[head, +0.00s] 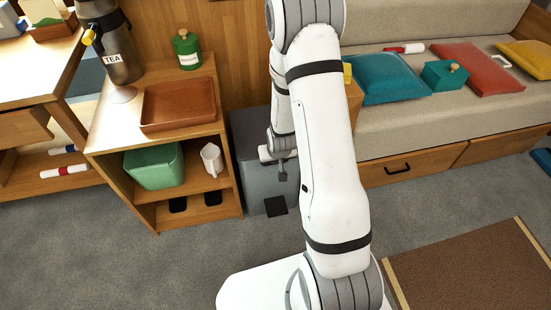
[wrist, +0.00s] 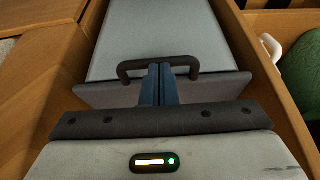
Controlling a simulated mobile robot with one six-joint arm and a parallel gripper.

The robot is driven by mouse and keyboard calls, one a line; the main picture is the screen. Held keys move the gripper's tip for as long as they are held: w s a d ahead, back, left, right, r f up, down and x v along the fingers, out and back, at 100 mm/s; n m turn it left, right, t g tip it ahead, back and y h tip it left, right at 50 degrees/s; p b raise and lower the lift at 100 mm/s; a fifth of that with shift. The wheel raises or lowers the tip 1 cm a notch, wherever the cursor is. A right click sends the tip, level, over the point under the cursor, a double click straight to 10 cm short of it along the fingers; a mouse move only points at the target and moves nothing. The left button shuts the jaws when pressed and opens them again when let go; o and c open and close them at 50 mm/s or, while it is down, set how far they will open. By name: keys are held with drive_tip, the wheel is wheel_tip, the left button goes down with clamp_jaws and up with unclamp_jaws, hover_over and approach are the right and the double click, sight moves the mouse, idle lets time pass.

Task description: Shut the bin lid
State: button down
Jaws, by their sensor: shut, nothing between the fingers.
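The grey bin (head: 252,150) stands on the floor between the wooden shelf unit and the bench, partly hidden by my arm in the head view. In the wrist view a light grey panel of the bin (wrist: 160,35) ends in a darker grey edge strip with a dark bar handle (wrist: 183,62). My gripper (wrist: 161,68) is shut and empty, its blue fingers together at the handle's middle. I cannot tell whether they touch it. In the head view my gripper (head: 282,176) is small, in front of the bin. How far the lid stands open is unclear.
The shelf unit (head: 215,128) left of the bin holds a brown tray (head: 178,104), a green tub (head: 154,166) and a white mug (head: 211,159). The bench (head: 430,170) is close on the right. A black pad (head: 276,206) lies at the bin's foot.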

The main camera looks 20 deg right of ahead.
drive_tip(key=shift+s+f, duration=0.2)
drive_tip(key=r+p, duration=0.1)
drive_tip(key=r, duration=0.1)
drive_tip(key=w+r+p, duration=0.1)
drive_tip(key=r+p, duration=0.1)
drive_tip(key=r, duration=0.1)
drive_tip(key=shift+w+r, duration=0.15)
drive_tip(key=shift+r, duration=0.05)
drive_tip(key=s+r+p, duration=0.2)
drive_tip(key=s+r, duration=0.3)
drive_tip(key=r, duration=0.2)
drive_tip(key=shift+s+a+r, duration=0.15)
drive_tip(key=shift+s, duration=0.1)
drive_tip(key=shift+r, duration=0.1)
drive_tip(key=s+a+r+p, duration=0.1)
drive_tip(key=s+r+p, duration=0.4)
drive_tip(key=r, duration=0.8)
drive_tip(key=s+a+r+g+p, duration=0.1)
drive_tip(key=s+r+p, duration=0.4)
drive_tip(key=r, duration=0.9)
drive_tip(key=s+a+r+n+g+p, duration=0.1)
drive_tip(key=s+r+p, duration=0.5)
drive_tip(key=r, duration=0.8)
drive_tip(key=p, duration=0.2)
drive_tip(key=shift+r+p, duration=0.25)
drive_tip(key=shift+p, duration=0.15)
